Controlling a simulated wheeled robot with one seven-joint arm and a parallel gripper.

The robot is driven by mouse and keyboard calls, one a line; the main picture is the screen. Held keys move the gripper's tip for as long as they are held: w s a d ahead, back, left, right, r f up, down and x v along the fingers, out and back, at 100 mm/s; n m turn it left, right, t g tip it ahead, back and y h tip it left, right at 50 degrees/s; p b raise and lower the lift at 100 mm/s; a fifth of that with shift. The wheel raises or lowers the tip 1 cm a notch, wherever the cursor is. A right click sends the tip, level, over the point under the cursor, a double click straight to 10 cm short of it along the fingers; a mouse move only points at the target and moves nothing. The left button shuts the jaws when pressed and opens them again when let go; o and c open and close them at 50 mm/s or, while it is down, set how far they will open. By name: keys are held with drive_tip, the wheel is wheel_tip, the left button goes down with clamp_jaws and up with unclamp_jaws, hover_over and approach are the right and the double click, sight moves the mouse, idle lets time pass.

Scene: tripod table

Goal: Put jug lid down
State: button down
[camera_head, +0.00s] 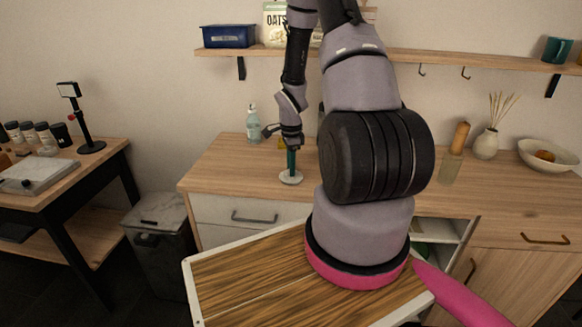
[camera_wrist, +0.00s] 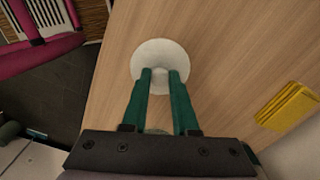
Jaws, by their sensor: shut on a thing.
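The jug lid (camera_head: 291,179) is a white, round disc at the left part of the wooden counter in the head view. In the wrist view, the lid (camera_wrist: 158,55) lies beyond my fingertips, over the counter top near its edge. My gripper (camera_head: 291,172) has green fingers pointing down. In the wrist view, my gripper (camera_wrist: 160,76) is shut on the lid's small middle part, which is mostly hidden between the fingertips. The lid looks level and at or just above the counter; I cannot tell if it touches.
A yellow object (camera_wrist: 288,106) lies on the counter in the wrist view. A soap bottle (camera_head: 254,123) stands at the back left of the counter. A glass (camera_head: 450,168), a vase (camera_head: 486,145) and a bowl (camera_head: 549,156) stand to the right. Bare counter (camera_head: 228,165) shows left of the lid.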

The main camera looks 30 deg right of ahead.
drive_tip(key=c, duration=0.7)
unclamp_jaws()
drive_tip(key=shift+f, duration=0.1)
wheel_tip(320, 180, up, 21)
drive_tip(key=s+a+n+t, duration=0.1)
drive_tip(key=a+n, duration=0.1)
drive_tip(key=n, duration=0.1)
drive_tip(key=s+a+r+n+t, duration=0.2)
drive_tip(key=s+a+r+n, duration=0.1)
drive_tip(key=s+r, duration=0.3)
drive_tip(key=s+a+r+n+t+y, duration=0.1)
drive_tip(key=s+a+r+n+t, duration=0.1)
drive_tip(key=s+a+r+n, duration=0.2)
drive_tip(key=s+a+r+n+t+y, duration=0.1)
drive_tip(key=s+a+r+n, duration=0.3)
drive_tip(key=r, duration=0.8)
drive_tip(key=shift+s+a+r+n+t, duration=0.1)
drive_tip(key=shift+s+n+t, duration=0.15)
drive_tip(key=shift+s+n, duration=0.65)
drive_tip(key=shift+s+a+n+t, duration=0.1)
drive_tip(key=shift+s+n+t, duration=0.2)
drive_tip(key=shift+s, duration=1.15)
